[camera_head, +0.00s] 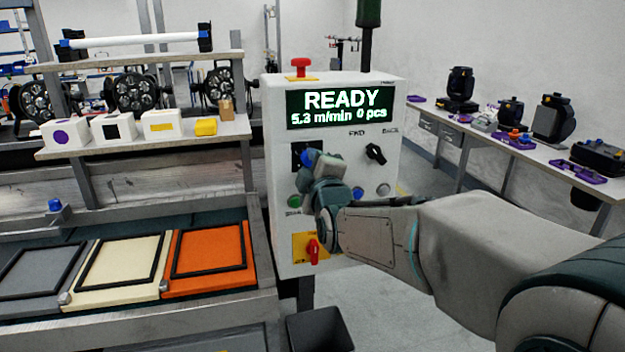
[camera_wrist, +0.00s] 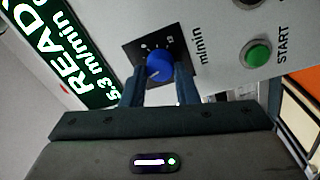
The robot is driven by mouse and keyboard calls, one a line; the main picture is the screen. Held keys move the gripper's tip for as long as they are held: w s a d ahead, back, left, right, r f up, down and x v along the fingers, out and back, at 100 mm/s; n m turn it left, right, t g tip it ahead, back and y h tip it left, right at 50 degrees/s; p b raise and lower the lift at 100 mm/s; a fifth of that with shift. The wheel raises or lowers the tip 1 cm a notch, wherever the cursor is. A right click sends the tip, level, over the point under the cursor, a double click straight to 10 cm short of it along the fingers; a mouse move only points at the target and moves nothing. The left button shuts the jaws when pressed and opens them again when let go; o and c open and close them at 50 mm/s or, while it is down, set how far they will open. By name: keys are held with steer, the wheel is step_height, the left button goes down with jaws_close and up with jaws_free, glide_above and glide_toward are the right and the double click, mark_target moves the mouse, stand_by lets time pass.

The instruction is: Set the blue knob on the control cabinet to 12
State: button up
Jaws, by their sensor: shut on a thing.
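The control cabinet (camera_head: 350,245) is a white box with a dark display (camera_head: 340,106) reading READY, 5.3 m/min and 0 pcs. The blue knob (camera_wrist: 160,66) sits on a black square plate with a dial scale, marked m/min beside it, in the wrist view. In the head view the knob (camera_head: 309,157) is partly hidden by my gripper. My gripper (camera_wrist: 160,78) has one finger on each side of the knob and is shut on it. The knob's exact pointer reading is too small to tell.
A black selector (camera_head: 375,153) is right of my gripper on the panel. A green START button (camera_wrist: 257,53) and a red-handled switch (camera_head: 313,250) are nearby. A red button (camera_head: 300,66) tops the cabinet. Framed panels (camera_head: 208,250) lie at left; a bench (camera_head: 520,150) stands at right.

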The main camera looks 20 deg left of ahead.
steer(key=m+b, duration=0.2)
steer(key=m, duration=0.2)
steer(key=shift+f+b, duration=0.15)
steer(key=shift+b, duration=0.2)
steer(key=m+b, duration=0.2)
steer(key=m, duration=0.1)
steer(key=shift+m+h, duration=0.3)
steer(key=shift+m, duration=0.1)
steer(key=m+b, duration=0.1)
steer(key=m, duration=0.3)
steer(key=shift+w+d+r+m+g+b, duration=0.15)
steer(key=shift+m+b, duration=0.7)
steer(key=shift+m, duration=2.25)
steer(key=shift+s+a+m+g+b, duration=0.15)
steer(key=shift+m+b, duration=0.7)
steer(key=shift+m, duration=2.25)
steer(key=shift+w+d+r+m+g+b, duration=0.15)
steer(key=shift+m+b, duration=0.7)
steer(key=shift+m, duration=2.25)
